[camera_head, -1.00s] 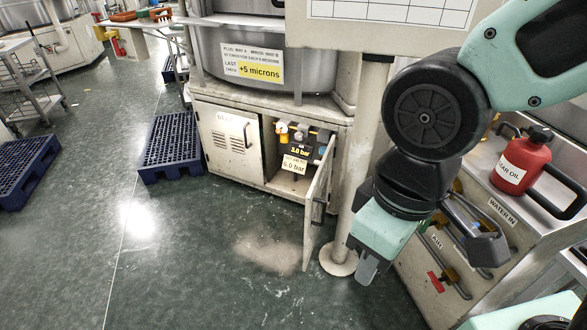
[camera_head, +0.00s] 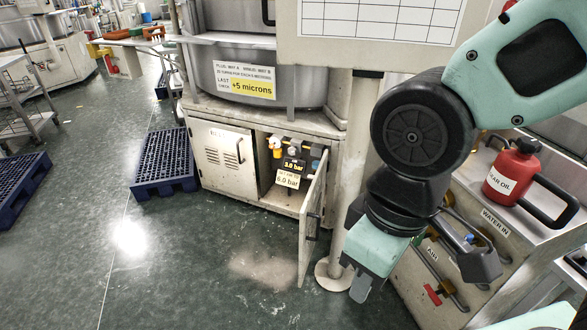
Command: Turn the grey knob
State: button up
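An open cabinet (camera_head: 264,207) under the machine holds a small assembly with a yellow and white part (camera_head: 276,147), a black display (camera_head: 293,165) reading 3.0 bar and a label (camera_head: 287,179) reading 6.0 bar. A small grey-blue part (camera_head: 315,160) shows at the assembly's right; I cannot tell for sure whether it is the grey knob. My gripper (camera_head: 360,286) points down in front of the white post, to the right of the cabinet and apart from it. Its fingers overlap in this view, so their opening is unclear. I see nothing held in it.
The cabinet's right door (camera_head: 312,220) stands open toward me, between the cabinet inside and my gripper. A white post (camera_head: 338,235) stands beside it. A bench with a red oil can (camera_head: 513,170) is at right. Blue pallets (camera_head: 163,162) lie left; the floor before the cabinet is clear.

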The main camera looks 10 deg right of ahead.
aim_at(292, 150)
jog(key=i+j, duration=0.45)
jog(key=j, duration=0.15)
jog(key=i+j, duration=0.45)
jog(key=j, duration=0.15)
jog(key=i+j, duration=0.4)
jog(key=j, duration=0.2)
jog(key=i+j+u, duration=0.1)
jog(key=i+j, duration=0.35)
jog(key=j, duration=0.15)
